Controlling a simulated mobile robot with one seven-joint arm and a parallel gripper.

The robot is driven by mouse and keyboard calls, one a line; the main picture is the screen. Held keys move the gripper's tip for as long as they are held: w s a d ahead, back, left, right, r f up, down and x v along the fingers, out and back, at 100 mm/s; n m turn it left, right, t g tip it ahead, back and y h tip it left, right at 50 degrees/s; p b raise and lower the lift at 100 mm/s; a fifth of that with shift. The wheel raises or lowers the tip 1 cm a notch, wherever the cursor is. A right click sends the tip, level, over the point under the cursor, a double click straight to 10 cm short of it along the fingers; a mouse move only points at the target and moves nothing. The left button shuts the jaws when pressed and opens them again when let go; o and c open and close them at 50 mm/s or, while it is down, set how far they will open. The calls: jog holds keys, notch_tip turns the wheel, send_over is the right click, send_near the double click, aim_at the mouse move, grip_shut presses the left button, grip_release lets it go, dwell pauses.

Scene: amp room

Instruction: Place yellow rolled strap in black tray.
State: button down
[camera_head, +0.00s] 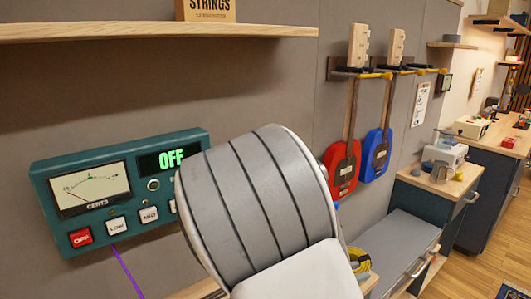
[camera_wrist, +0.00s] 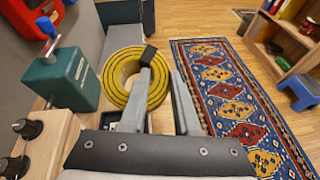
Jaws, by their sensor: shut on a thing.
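The yellow rolled strap (camera_wrist: 120,72) is a thick ring with dark lines, in the upper middle of the wrist view. My gripper (camera_wrist: 165,82) is shut on the strap's right wall, with one finger over the ring's hole and the other outside it. In the head view part of the strap (camera_head: 357,258) shows beside my arm, which hides the gripper. A dark-edged object (camera_wrist: 108,120), possibly the black tray, shows partly below the strap by the left finger; my gripper hides most of it.
A teal box (camera_wrist: 68,78) and a wooden block with black knobs (camera_wrist: 42,140) stand close on the left. A patterned rug (camera_wrist: 230,95) lies on the floor at right. A teal meter (camera_head: 120,190) and red and blue guitars (camera_head: 342,168) hang on the wall.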

jog(key=w+r+n+t+y, duration=0.1)
jog(key=w+a+r+n+t+y, duration=0.1)
jog(key=w+a+r+n+t+p, duration=0.1)
jog(key=w, duration=0.1)
jog(key=shift+w+a+n+t+y, duration=0.1)
jog(key=shift+a+n+t+y, duration=0.05)
jog(key=shift+n+t+y, duration=0.2)
jog(key=w+a+r+n+t+y+p, duration=0.1)
jog(key=w+a+r+n+t+y, duration=0.1)
jog(key=a+n+y, duration=0.3)
jog(key=shift+a+r+t, duration=0.25)
jog(key=shift+r+t, duration=0.1)
jog(key=shift+f, duration=0.1)
